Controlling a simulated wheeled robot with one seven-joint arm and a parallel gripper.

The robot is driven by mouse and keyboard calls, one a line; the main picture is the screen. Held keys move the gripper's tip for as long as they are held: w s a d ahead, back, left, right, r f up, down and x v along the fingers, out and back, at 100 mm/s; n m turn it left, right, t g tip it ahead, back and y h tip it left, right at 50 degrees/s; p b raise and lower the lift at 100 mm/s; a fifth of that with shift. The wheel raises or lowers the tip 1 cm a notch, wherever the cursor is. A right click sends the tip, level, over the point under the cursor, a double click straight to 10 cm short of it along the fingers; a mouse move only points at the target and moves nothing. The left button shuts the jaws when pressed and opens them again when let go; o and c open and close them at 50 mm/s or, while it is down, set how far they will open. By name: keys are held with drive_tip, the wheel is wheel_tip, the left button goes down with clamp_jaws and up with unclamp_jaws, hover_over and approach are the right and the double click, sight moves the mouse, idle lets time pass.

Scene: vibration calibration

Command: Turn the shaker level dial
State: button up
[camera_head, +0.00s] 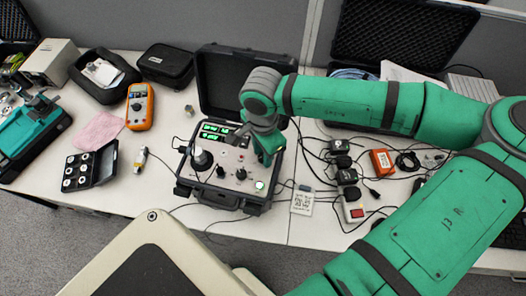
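The shaker unit (214,196) sits in an open black case on the white bench, with its lid (218,88) raised behind. Its grey panel carries lit green displays (213,129), a dark round shaker head (202,159), black knobs (241,174) and a glowing green button (260,186). Which knob is the level dial is too small to read. My gripper (267,156) is over the right part of the panel, at the end of my green arm. Its fingers are not clear, and whether it touches the panel cannot be told. The arm hides part of the panel's right side.
Left of the case are an orange multimeter (139,107), a pink cloth (98,131) and a small black box of round parts (88,168). Cables, black adapters (346,177) and an orange box (382,162) lie to the right. Thin cables run along the case's front.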

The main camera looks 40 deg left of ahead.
sight(262, 157)
drive_tip(key=shift+r, duration=0.1)
wheel_tip(262, 157, up, 11)
drive_tip(key=shift+f, duration=0.2)
idle(0.4)
drive_tip(key=shift+s, duration=0.1)
idle(0.4)
